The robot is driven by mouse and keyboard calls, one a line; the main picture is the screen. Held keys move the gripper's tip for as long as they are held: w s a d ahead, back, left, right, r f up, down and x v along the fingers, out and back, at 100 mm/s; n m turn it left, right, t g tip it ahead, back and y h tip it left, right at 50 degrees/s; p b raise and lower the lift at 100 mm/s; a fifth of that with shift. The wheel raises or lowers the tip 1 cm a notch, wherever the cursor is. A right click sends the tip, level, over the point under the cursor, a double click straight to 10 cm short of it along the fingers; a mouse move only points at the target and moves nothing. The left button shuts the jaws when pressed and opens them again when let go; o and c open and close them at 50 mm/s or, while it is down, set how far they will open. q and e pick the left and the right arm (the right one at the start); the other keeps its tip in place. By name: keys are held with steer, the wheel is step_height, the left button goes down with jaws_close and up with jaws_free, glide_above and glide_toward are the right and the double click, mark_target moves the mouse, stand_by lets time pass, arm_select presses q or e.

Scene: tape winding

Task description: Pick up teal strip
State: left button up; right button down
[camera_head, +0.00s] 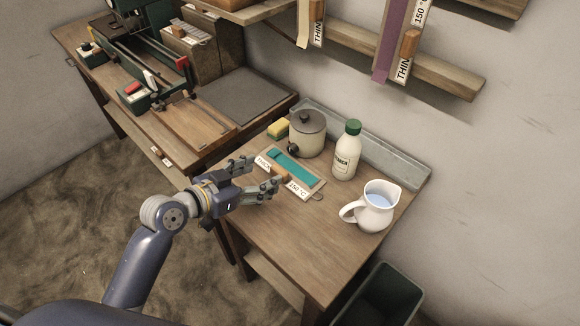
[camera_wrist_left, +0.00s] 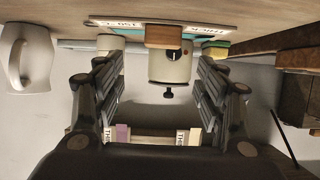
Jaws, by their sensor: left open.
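The teal strip (camera_head: 290,165) lies on a pale board on the small wooden table. The board has labels reading "THICK" and "150 °C" and a small wooden block (camera_wrist_left: 175,36) at its near edge. A sliver of teal strip (camera_wrist_left: 133,34) shows beside the block in the left wrist view, where the scene appears upside down. My left gripper (camera_head: 264,173) is open and empty at the table's near edge, its fingers pointing towards the block and strip. In the wrist view the block stands between the lines of the open fingers (camera_wrist_left: 158,62), apart from them. My right gripper is not in view.
A lidded pot (camera_head: 307,138) and yellow-green sponge (camera_head: 278,128) stand behind the strip. A green-capped starch bottle (camera_head: 346,155) and white jug of liquid (camera_head: 374,207) stand to the right. The table front is clear. A dark bin (camera_head: 378,295) stands below.

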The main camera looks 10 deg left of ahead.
mark_target(279, 170)
arm_select(q)
steer(key=shift+x, duration=0.9)
steer(key=shift+w+d+f, duration=0.15)
steer(key=shift+w+f, duration=0.05)
steer(key=w, duration=0.1)
steer(key=w+d+f, duration=0.1)
steer(key=w+f, duration=0.1)
steer(key=shift+d+f, duration=0.25)
steer(key=shift+d, duration=0.05)
steer(key=shift+w+d+f, duration=0.25)
steer(key=shift+w+d, duration=0.05)
steer(key=shift+w, duration=0.05)
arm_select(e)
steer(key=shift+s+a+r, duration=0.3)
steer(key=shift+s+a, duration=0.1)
arm_select(q)
steer(key=c, duration=1.2)
steer(key=shift+c, duration=0.5)
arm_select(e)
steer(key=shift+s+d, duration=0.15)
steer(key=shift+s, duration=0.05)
arm_select(q)
steer(key=shift+p, duration=0.35)
